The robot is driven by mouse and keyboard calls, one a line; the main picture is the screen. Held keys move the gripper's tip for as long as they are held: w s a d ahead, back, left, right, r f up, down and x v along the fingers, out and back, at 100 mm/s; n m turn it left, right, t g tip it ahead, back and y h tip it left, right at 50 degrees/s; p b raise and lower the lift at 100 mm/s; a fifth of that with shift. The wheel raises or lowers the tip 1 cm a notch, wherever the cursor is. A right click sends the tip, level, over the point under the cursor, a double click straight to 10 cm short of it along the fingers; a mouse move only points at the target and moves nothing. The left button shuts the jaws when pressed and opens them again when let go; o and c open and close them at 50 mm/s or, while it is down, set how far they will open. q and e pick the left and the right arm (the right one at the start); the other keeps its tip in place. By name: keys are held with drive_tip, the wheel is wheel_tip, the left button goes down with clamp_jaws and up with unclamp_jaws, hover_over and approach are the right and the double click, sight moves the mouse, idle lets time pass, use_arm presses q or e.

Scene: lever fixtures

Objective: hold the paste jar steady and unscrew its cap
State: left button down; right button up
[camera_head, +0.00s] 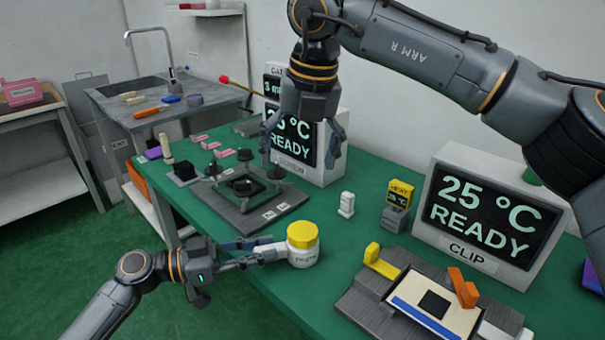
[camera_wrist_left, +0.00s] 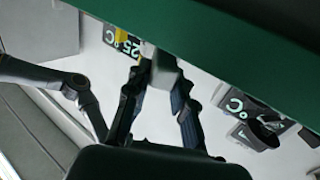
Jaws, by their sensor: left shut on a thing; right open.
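The paste jar (camera_head: 303,256) is white and stands upright near the front edge of the green table in the head view. Its yellow cap (camera_head: 302,234) is on top. My left gripper (camera_head: 274,249) comes in low from the left and is shut on the jar's white body, below the cap. In the left wrist view a pale body (camera_wrist_left: 164,72) shows between the fingers, partly hidden by them. My right gripper (camera_head: 300,150) hangs open and empty, pointing down, above and behind the jar, in front of a display.
A dark lever fixture (camera_head: 236,218) stands left of the jar. A clip fixture (camera_head: 400,318) with yellow and orange levers lies to the right. A "CLIP" display (camera_head: 486,212), a small yellow device (camera_head: 399,194) and a small white bottle (camera_head: 346,204) stand behind.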

sight(303, 231)
drive_tip(key=shift+m+h, duration=0.5)
drive_tip(key=shift+h, duration=0.3)
drive_tip(key=f, duration=1.5)
drive_tip(key=shift+w+d, duration=0.1)
drive_tip(key=shift+d, duration=0.2)
drive_tip(key=shift+r, duration=0.1)
drive_tip(key=c, duration=1.2)
drive_tip(key=shift+o, duration=0.2)
